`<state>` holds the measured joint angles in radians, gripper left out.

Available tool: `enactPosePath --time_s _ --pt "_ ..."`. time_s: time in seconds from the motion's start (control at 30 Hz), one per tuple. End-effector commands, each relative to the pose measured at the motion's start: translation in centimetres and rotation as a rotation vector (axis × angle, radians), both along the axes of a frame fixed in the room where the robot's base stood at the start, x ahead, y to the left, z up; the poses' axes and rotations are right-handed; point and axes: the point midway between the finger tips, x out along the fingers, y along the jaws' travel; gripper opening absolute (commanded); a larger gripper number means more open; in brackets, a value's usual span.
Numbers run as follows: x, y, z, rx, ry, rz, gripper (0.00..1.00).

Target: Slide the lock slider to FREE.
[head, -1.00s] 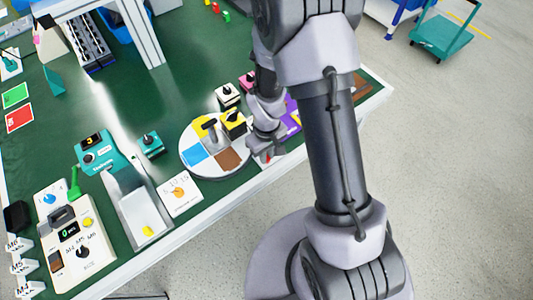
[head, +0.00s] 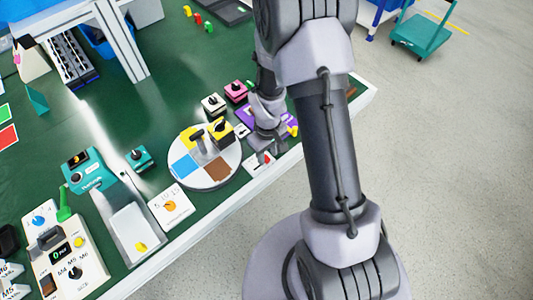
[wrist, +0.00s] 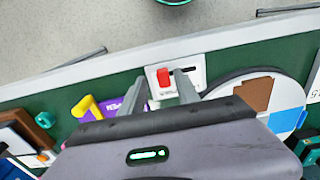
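The lock slider is a red knob (wrist: 165,77) on a white plate (wrist: 153,86) with a dark slot, near the table edge in the wrist view. The slot's dark part shows to the right of the knob. My gripper (wrist: 160,78) is open, with one grey finger on each side of the knob in the picture. I cannot tell whether either finger touches it. Any marking of FREE is not readable. In the head view my gripper (head: 264,150) hangs over the white plate (head: 253,168) at the table's front edge and partly hides it.
A round white turntable (head: 178,150) with coloured sectors stands left of the plate in the head view. A purple piece (head: 249,114) and a yellow part (wrist: 89,107) lie on the plate's other side. Switch boxes, including a pink one (head: 236,92), stand behind. Floor lies beyond the table edge.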

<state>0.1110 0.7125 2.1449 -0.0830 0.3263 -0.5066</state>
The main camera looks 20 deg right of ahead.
Motion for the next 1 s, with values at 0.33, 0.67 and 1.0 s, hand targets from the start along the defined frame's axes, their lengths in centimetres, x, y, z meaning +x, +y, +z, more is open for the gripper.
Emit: enactPosePath --time_s 0.33,0.67,1.0 --pt "0.0 0.0 2.1 0.0 -0.001 0.001 0.38" --pt "0.0 0.0 12.7 0.0 -0.003 -0.002 0.38" --pt "0.0 0.0 17.5 0.0 0.001 -0.001 0.38"
